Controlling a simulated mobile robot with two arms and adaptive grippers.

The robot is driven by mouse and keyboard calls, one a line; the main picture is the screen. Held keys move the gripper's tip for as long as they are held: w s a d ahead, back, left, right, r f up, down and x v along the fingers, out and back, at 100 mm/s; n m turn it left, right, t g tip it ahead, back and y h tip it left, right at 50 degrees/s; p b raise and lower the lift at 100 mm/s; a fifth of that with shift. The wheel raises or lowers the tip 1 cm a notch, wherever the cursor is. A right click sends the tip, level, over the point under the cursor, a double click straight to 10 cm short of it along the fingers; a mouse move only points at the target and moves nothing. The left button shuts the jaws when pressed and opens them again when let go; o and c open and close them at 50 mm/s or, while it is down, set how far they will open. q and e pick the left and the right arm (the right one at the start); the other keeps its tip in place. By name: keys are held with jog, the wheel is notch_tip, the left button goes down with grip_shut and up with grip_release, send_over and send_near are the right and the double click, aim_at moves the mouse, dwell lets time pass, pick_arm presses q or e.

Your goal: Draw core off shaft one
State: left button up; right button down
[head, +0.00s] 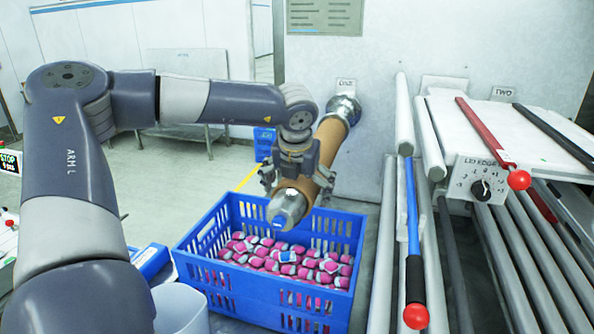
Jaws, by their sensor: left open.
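The core (329,139) is a brown cardboard tube around shaft one, which sticks out from the wall under a small sign reading ONE (346,86). The shaft's silver tip (287,209) shows beyond the core's near end, and its silver base (344,108) shows at the wall. My left gripper (297,180) is over the core near that end, with its open fingers on either side of the tube. I cannot tell whether the fingers touch it. The gripper hides part of the core. My right gripper is not in view.
A blue crate (195,246) of pink and white packets stands below the shaft's tip. At right are grey rollers, a dial panel (476,181), a blue lever with a red knob (416,315) and a red lever (485,130). A sign reads TWO (502,93).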

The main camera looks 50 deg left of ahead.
pick_arm(q)
jog(key=shift+d+f, duration=0.1)
jog(key=shift+f, duration=0.25)
jog(key=c, duration=1.7)
jog(key=o, duration=0.7)
jog(key=c, duration=0.4)
